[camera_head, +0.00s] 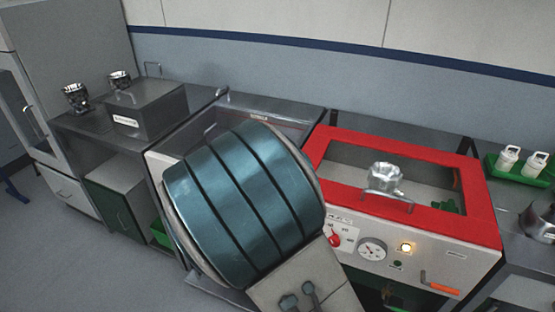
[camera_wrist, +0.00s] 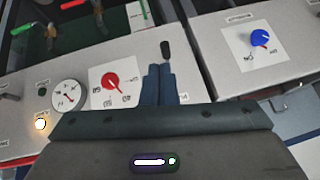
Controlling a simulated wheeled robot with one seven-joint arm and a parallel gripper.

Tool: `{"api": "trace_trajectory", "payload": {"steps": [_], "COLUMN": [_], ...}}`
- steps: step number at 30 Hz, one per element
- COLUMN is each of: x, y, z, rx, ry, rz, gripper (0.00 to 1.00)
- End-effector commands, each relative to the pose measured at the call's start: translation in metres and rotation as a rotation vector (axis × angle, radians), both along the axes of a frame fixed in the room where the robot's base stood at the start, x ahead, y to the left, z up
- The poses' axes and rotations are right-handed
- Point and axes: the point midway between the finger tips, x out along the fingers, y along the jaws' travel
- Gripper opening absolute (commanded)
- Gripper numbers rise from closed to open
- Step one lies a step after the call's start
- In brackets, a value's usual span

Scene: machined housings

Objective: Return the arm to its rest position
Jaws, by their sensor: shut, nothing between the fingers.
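My gripper (camera_wrist: 158,72) shows in the wrist view, its two blue-grey fingers together and empty. It is over the pale front panels, just right of the red knob (camera_wrist: 110,80) and left of the blue knob (camera_wrist: 259,37). I cannot tell whether the fingertips touch the panel. In the head view my arm's large teal link covers the middle, hiding my gripper and much of the machine left of the red-framed one (camera_head: 480,205).
The red-framed machine has a gauge (camera_head: 372,250), a lit lamp (camera_head: 406,247) and a shiny metal housing (camera_head: 384,178) at its window. A grey box (camera_head: 150,108) and two metal housings stand on the left bench. A green tray (camera_head: 520,172) with white parts is at right. Floor at lower left is clear.

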Motion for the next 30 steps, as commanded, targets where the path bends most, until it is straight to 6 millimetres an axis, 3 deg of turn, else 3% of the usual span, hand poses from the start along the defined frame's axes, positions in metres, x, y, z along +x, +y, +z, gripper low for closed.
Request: {"api": "trace_trajectory", "payload": {"steps": [7, 11, 20, 30], "x": [-0.005, -0.014, -0.04, -0.09], "y": [-0.002, -0.004, -0.025, -0.084], "z": [0.005, 0.021, 0.086, 0.165], "rx": [0.049, 0.119, 0.202, 0.07], "ry": [0.069, 0.164, 0.281, 0.307], "rz": [0.017, 0.071, 0.269, 0.456], "gripper": [0.0, 0.0, 0.0, 0.0]}}
